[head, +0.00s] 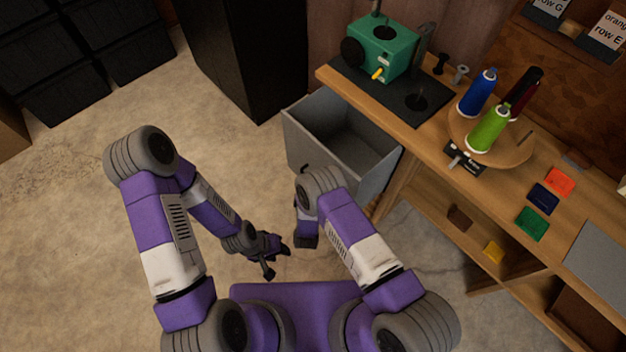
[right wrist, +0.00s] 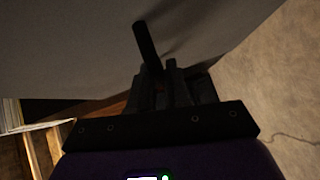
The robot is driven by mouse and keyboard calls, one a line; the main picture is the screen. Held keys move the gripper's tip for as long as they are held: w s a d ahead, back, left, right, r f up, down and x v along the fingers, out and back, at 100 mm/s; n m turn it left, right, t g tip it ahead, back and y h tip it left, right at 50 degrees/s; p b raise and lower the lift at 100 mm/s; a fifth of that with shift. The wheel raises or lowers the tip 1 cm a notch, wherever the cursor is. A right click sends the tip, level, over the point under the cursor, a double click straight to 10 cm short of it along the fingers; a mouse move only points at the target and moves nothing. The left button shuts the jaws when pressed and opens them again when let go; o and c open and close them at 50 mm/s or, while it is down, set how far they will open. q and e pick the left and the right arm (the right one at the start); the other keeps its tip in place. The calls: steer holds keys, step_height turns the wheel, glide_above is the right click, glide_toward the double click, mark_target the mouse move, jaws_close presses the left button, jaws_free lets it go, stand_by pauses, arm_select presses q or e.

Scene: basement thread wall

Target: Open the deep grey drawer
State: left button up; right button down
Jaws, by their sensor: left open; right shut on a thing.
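The deep grey drawer (head: 350,157) stands pulled out from under the wooden workbench, with its inside showing and looking empty. My right arm hides part of its front in the head view. In the right wrist view, the drawer's grey front (right wrist: 70,45) fills the upper part, with a dark bar handle (right wrist: 147,45) on it. My right gripper (right wrist: 170,78) is shut on this handle; its fingers are not clearly seen in the head view. My left gripper (head: 275,255) is open and empty, low over the floor, left of my right arm and apart from the drawer.
The workbench (head: 395,122) carries a green machine (head: 383,48) and a round wooden stand (head: 515,150) with blue, green and dark red spools. A tall black cabinet (head: 235,50) stands behind the drawer. The concrete floor (head: 60,220) at the left is clear.

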steer(key=c, duration=1.2)
jaws_free()
steer(key=shift+o, duration=0.2)
steer(key=shift+s, duration=0.1)
steer(key=s+r+p, duration=0.1)
steer(key=s+p, duration=0.1)
steer(key=s, duration=0.5)
steer(key=shift+s+a, duration=0.15)
steer(key=shift+a, duration=0.15)
steer(key=shift+r, duration=0.1)
